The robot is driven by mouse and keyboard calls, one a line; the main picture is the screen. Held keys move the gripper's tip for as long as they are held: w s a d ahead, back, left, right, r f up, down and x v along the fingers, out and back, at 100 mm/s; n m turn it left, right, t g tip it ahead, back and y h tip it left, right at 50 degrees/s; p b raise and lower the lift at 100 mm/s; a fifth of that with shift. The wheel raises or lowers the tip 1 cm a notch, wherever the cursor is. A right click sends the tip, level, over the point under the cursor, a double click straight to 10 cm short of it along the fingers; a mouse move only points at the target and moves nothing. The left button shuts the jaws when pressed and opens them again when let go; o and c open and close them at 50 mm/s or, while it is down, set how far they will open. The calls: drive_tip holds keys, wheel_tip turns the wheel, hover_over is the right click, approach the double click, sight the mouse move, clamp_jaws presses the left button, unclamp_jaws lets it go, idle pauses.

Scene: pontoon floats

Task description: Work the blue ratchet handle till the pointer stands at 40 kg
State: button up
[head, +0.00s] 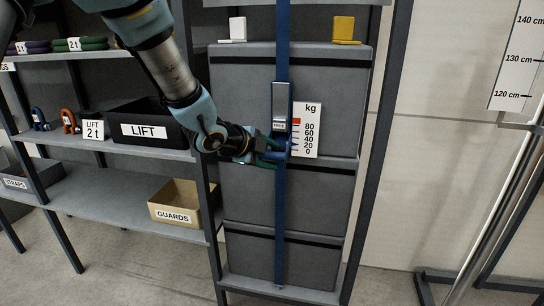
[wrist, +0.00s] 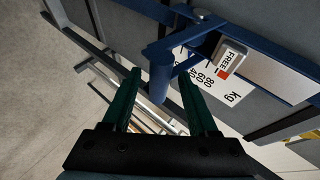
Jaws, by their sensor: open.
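The blue ratchet handle (wrist: 161,82) is a short round grip on a blue bracket. In the wrist view it stands between the two green fingers of my gripper (wrist: 158,76); the gripper is open, with a gap on each side. In the head view my gripper (head: 274,151) reaches the handle from the left and partly hides it. The white kg scale (head: 308,130) runs from 0 at the bottom to 80, with a red mark near the top. I cannot read the pointer surely. The metal tab marked FREE (head: 279,125) sits above the handle; it also shows in the wrist view (wrist: 229,57).
A blue strap (head: 281,220) runs down the stacked grey cases (head: 245,195). A dark upright post (head: 385,125) stands to the right of the cases.

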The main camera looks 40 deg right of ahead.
drive_tip(key=w+v, duration=0.1)
drive_tip(key=v, duration=0.9)
drive_tip(key=shift+s+b, duration=0.45)
drive_tip(key=shift+s, duration=0.05)
drive_tip(key=shift+w, duration=0.1)
